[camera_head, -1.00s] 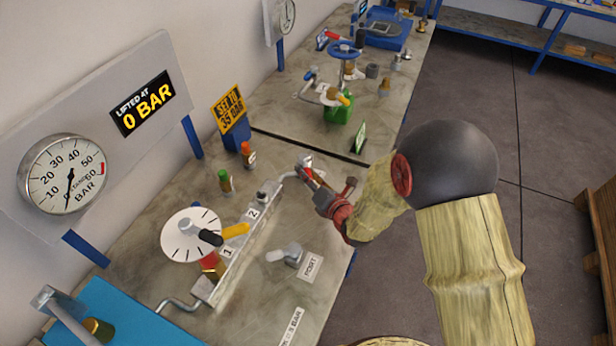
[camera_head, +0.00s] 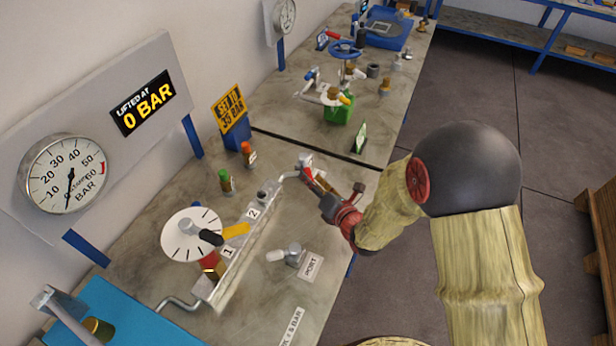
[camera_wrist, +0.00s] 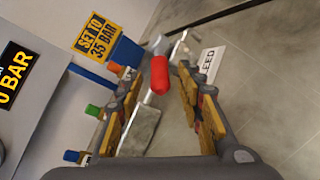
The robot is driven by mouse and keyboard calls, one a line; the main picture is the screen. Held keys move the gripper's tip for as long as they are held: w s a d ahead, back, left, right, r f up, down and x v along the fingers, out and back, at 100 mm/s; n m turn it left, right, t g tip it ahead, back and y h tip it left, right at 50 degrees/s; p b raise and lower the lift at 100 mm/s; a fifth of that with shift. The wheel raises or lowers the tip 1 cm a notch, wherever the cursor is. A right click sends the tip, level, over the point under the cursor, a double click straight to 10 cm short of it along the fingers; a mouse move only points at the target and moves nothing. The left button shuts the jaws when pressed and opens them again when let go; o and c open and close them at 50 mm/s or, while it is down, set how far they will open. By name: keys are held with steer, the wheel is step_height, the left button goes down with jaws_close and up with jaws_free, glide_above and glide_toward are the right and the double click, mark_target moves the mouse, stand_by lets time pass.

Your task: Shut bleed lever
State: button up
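The bleed lever (camera_wrist: 159,76) has a red, rounded grip and shows in the wrist view. It stands between the fingers of my gripper (camera_wrist: 160,92), which is open, with a gap visible on both sides of the grip. A white label (camera_wrist: 211,62) ending in "EED" lies on the bench beside it. In the head view my gripper (camera_head: 310,178) is over the bench at the far end of the manifold (camera_head: 240,248).
A gauge (camera_head: 62,174) and a display (camera_head: 142,102) reading 0 BAR are on the panel. A grey port fitting (camera_head: 288,255) is nearer.

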steer(key=v, duration=0.8)
steer(key=shift+s+d, duration=0.2)
steer(key=shift+s, duration=0.1)
steer(key=shift+r, duration=0.1)
steer(key=shift+c, duration=0.5)
